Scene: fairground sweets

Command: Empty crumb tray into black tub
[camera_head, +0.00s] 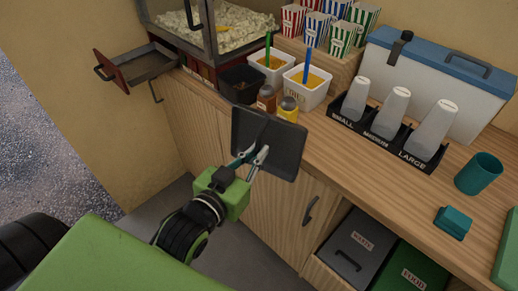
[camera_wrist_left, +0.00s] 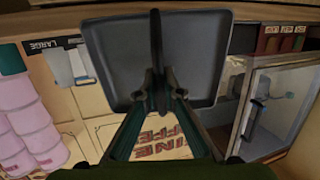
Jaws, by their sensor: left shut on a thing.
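The dark grey, square crumb tray (camera_head: 285,145) is held up in front of the counter edge in the head view, steeply tilted. My left gripper (camera_head: 253,158) is shut on it near its middle. The tray fills the upper middle of the left wrist view (camera_wrist_left: 198,55), with the left gripper's fingers (camera_wrist_left: 159,92) on a dark ridge. The tray face there looks bare, and I see no crumbs on it. The black tub (camera_head: 236,92) stands on the counter, behind and slightly left of the tray. Its inside is too dark to read. My right gripper is not in view.
White tubs with coloured handles (camera_head: 306,96) and small jars (camera_head: 288,108) crowd the black tub. An open drawer (camera_head: 150,67) juts out below the popcorn case (camera_head: 210,40). A cup rack (camera_head: 372,148) stands right. Waste (camera_head: 345,262) and food (camera_head: 410,268) bins sit below.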

